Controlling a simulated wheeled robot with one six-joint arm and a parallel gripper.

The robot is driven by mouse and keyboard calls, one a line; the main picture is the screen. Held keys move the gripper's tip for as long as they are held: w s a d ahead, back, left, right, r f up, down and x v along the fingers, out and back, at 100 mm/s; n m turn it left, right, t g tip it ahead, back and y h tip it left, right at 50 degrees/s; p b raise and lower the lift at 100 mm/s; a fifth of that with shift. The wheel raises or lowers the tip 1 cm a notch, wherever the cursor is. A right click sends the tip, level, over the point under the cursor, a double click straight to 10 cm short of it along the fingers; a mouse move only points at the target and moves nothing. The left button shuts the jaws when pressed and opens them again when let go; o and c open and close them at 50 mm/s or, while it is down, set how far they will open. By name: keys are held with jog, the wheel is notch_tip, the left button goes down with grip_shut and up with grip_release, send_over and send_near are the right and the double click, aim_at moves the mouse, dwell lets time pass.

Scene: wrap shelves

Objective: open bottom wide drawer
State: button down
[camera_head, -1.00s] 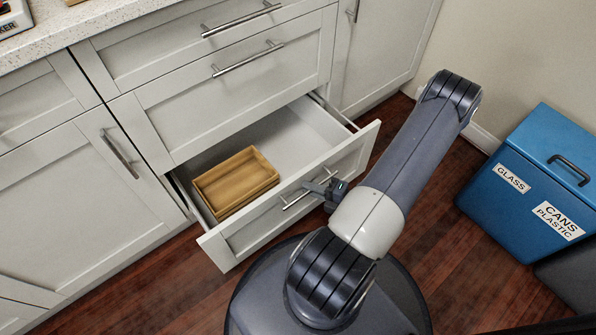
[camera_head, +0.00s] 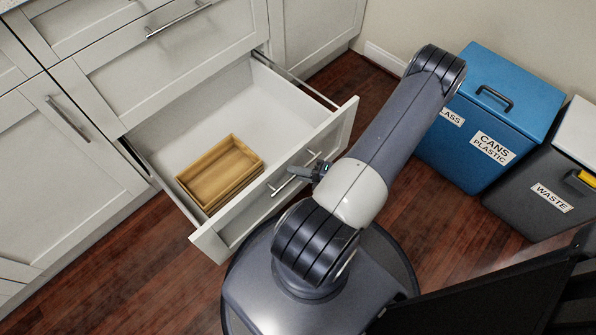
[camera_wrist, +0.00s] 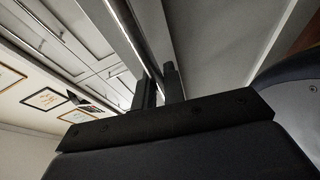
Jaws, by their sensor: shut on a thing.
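The bottom wide drawer (camera_head: 330,142) is pulled well out of the cabinet in the head view, its inside showing. Its bar handle (camera_head: 293,178) runs along the front panel. My gripper (camera_head: 319,170) is at this handle, shut on it. The wrist view shows the gripper fingers (camera_wrist: 160,88) on either side of the handle bar (camera_wrist: 133,35). A wooden tray (camera_head: 217,173) lies inside the drawer, towards the left front. The fingertips are small and partly hidden by my arm in the head view.
A closed drawer (camera_head: 170,65) is above the open one. A cabinet door (camera_head: 95,165) is to the left. A blue recycling bin (camera_head: 480,120) and a grey waste bin (camera_head: 540,185) stand to the right. Wooden floor (camera_head: 130,270) is bare at the lower left.

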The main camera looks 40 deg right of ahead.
dwell(0.3)
jog(key=c, duration=1.5)
grip_release()
jog(key=p+v, duration=0.2)
jog(key=v, duration=0.9)
jog(key=shift+w, duration=0.15)
